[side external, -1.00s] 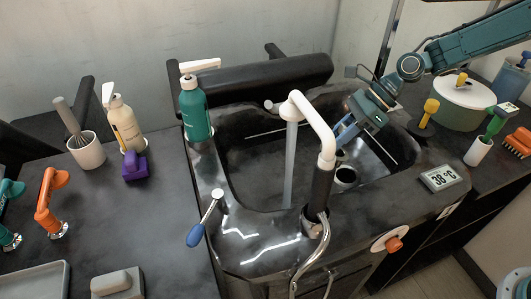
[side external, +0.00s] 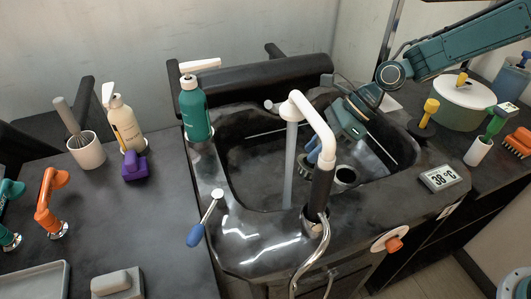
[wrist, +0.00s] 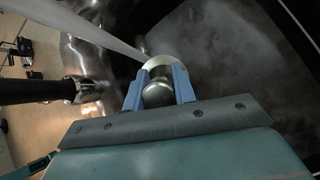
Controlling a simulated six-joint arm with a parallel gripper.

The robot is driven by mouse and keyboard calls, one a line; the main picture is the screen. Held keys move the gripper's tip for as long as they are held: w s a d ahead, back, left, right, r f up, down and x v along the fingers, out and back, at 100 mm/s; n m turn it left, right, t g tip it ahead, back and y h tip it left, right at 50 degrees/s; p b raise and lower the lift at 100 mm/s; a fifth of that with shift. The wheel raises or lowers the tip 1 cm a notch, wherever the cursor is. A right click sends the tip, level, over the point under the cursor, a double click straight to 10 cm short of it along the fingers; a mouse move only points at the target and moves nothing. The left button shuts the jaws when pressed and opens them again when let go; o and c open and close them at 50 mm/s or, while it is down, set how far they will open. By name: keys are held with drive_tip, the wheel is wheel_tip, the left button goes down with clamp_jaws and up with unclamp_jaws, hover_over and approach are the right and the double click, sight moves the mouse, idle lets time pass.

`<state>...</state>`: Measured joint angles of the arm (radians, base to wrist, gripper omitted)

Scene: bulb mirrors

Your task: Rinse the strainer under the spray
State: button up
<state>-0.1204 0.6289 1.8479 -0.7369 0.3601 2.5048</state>
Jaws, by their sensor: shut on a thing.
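My gripper (wrist: 158,82) is shut on the strainer (wrist: 157,93), a small rounded metallic piece with a pale rim, held between the blue fingers. In the side external view my gripper (side external: 314,152) is low in the sink, just right of the spray and partly behind the tap. The strainer (side external: 303,167) shows only in part there, close to the stream. The white spray (side external: 289,160) falls straight from the tap (side external: 312,118) into the sink. In the wrist view the spray (wrist: 88,28) slants in from the upper left and ends near the strainer's rim; I cannot tell whether they touch.
The dark sink (side external: 250,160) has a round dark cup-like piece (side external: 345,176) just right of my gripper. The tap's black post (side external: 320,190) stands close in front. A teal bottle (side external: 195,110) is on the left rim, a 38 °C display (side external: 440,178) on the right.

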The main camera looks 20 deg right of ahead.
sight(301, 159)
drive_tip(key=shift+s+a, duration=0.2)
drive_tip(key=shift+a, duration=0.65)
drive_tip(key=shift+s+a, duration=0.2)
drive_tip(key=shift+a, duration=0.65)
drive_tip(key=shift+s+a, duration=0.2)
drive_tip(key=shift+a, duration=0.65)
drive_tip(key=shift+s, duration=0.5)
drive_tip(key=shift+w, duration=0.5)
drive_tip(key=shift+s, duration=0.5)
drive_tip(key=shift+w+d, duration=0.25)
drive_tip(key=shift+d, duration=1.5)
drive_tip(key=shift+w+d, duration=0.2)
drive_tip(key=shift+d, duration=1.55)
drive_tip(key=shift+r, duration=0.15)
drive_tip(key=shift+r, duration=2.35)
